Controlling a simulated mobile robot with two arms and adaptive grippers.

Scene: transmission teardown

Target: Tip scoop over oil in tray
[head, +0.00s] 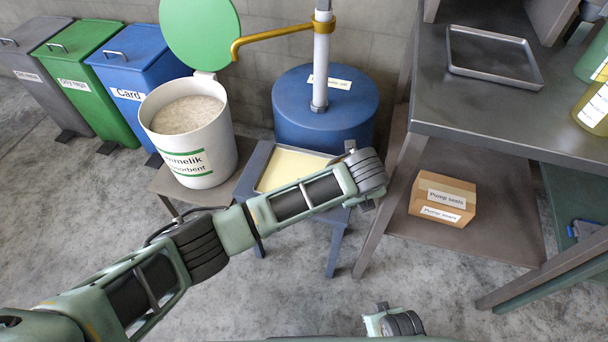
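A shallow tray (284,170) with a pale yellow layer, apparently oil, sits on a small blue stool (250,172) in the middle of the head view. My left arm comes in from the left and crosses in front of the tray. Its wrist is at the tray's right end and hides part of it. My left gripper is hidden behind the wrist, so its fingers do not show. No scoop can be made out. Only a bit of my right wrist shows at the bottom edge; its gripper is not visible.
An open white absorbent bucket (208,168), full of grey-beige granules, stands left of the tray. A blue drum (290,100) with a yellow-spouted pump stands behind. A metal workbench (480,100) with an empty tray (490,68) is right; a pump seals box (443,197) sits below.

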